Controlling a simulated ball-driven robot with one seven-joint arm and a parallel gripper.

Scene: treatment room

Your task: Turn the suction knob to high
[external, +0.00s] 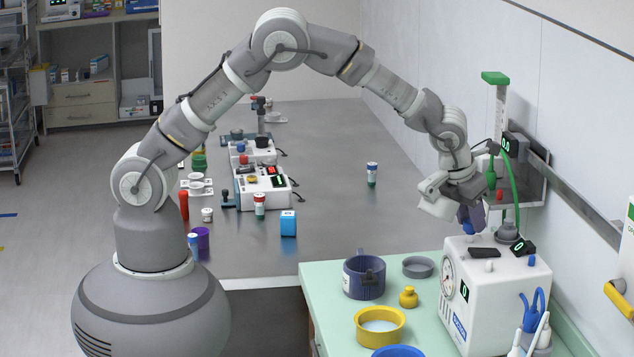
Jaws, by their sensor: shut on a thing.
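The white suction unit (500,310) stands on the green-topped counter at the right. It has a round gauge (448,279) and a small green-lit display (464,294) on its left-hand face. A blue knob (467,229) shows at the top rear left of the unit, between my fingers. My gripper (471,220) points down from above and is shut on this blue knob. The fingers hide most of it, and its setting mark cannot be read. A second small display (523,247) sits on the unit's top, beside a grey round fitting (507,233).
A dark blue pot (364,278), a yellow bowl (380,327), a yellow weight (408,297) and a grey dish (418,267) stand left of the unit. A green hose (517,190) and wall rail crowd my gripper's right. The grey table (340,225) behind has free room.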

